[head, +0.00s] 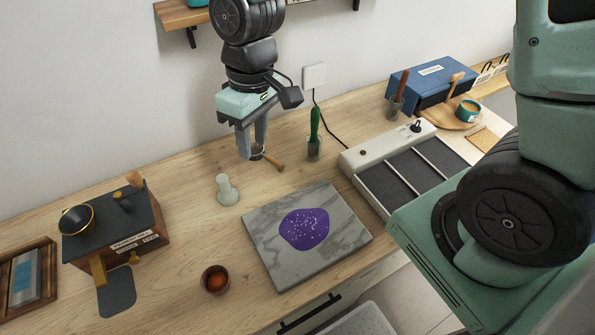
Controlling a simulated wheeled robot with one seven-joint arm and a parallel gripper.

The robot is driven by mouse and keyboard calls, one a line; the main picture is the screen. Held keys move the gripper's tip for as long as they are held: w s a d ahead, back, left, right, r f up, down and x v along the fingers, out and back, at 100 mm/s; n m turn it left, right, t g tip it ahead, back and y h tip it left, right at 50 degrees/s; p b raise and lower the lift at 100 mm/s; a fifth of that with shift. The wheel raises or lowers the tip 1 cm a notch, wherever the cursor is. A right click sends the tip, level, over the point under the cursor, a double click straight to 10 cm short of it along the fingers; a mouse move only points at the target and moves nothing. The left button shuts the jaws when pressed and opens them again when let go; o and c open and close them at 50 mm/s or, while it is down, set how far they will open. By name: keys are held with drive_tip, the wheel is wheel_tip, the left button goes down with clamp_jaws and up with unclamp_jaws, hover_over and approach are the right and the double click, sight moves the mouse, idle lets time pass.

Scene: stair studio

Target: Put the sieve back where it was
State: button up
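A small sieve (257,153) with a short wooden handle (274,163) is at the fingertips of my gripper (254,150), above the wooden counter. The fingers look closed on it, and they partly hide it. The handle points right and slightly down. Its mesh is too small to make out. The sieve is behind and to the left of a grey marble slab (339,251), which bears a purple patch (304,229) with pale specks.
A dark-topped wooden box (145,235) with labels stands at the left. A pale pestle-like piece (227,190), a green-handled tool in a holder (314,135) and a reddish-brown bowl (215,280) surround the slab. A long divided unit (390,150) and blue box (432,83) are at the right.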

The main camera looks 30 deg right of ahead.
drive_tip(key=s+r, duration=0.2)
drive_tip(key=s, duration=0.6)
drive_tip(key=s+r+n, duration=0.1)
drive_tip(key=s+r, duration=0.2)
drive_tip(key=s, duration=0.5)
drive_tip(key=shift+d+r+t+h, duration=0.3)
drive_tip(key=shift+t+h, duration=0.1)
